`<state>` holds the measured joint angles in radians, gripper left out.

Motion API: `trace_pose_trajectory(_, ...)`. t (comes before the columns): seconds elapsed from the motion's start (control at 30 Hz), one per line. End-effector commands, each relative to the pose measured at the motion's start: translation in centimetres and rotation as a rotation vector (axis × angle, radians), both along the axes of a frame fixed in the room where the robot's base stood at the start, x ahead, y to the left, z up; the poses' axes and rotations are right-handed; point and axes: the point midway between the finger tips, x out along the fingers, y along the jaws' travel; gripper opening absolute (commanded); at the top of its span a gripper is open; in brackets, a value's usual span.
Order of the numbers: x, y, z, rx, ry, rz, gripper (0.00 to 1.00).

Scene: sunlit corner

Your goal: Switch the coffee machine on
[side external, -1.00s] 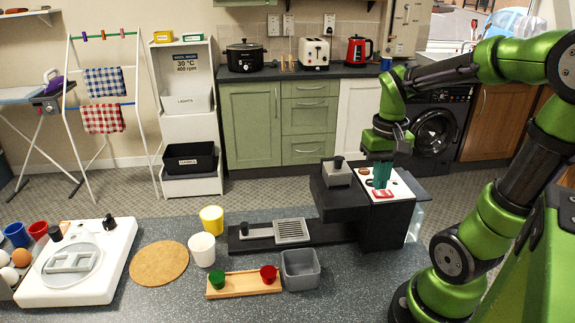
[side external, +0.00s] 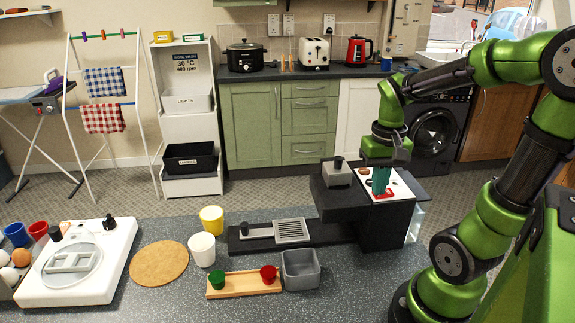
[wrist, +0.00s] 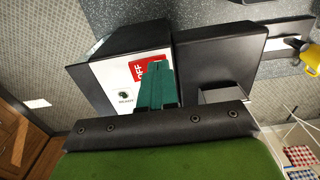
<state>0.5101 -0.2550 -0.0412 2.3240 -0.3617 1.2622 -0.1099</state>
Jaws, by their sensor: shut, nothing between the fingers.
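The coffee machine is a black unit (side external: 345,212) on the speckled counter, with a white top panel (side external: 401,188). Its red switch (side external: 384,197) is on that panel; in the wrist view the red plate (wrist: 137,71) shows the word OFF, partly covered by my fingers. A round dark knob (wrist: 124,95) is beside it on the panel. My gripper (side external: 381,191) points down with its teal fingers shut and empty. The fingertips, also in the wrist view (wrist: 154,72), are over or at the switch; I cannot tell whether they touch it.
A grey square container (side external: 300,270), a wooden holder (side external: 245,288) with green and red cups, white (side external: 202,250) and yellow (side external: 212,219) cups and a cork mat (side external: 159,263) are on the counter, left of or in front of the machine. A white appliance (side external: 80,270) is farther left.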

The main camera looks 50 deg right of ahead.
Motion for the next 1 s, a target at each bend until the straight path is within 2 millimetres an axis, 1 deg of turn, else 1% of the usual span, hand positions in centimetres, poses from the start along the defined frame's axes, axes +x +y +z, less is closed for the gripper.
trace_pose_trajectory(0.17,0.0,-0.1,0.9,-0.003,-0.001,0.000,0.00)
trace_pose_trajectory(0.8,0.0,-0.1,6.1,-0.003,-0.001,0.001,0.00)
trace_pose_trajectory(1.0,0.0,0.0,7.0,-0.001,-0.001,0.000,0.00)
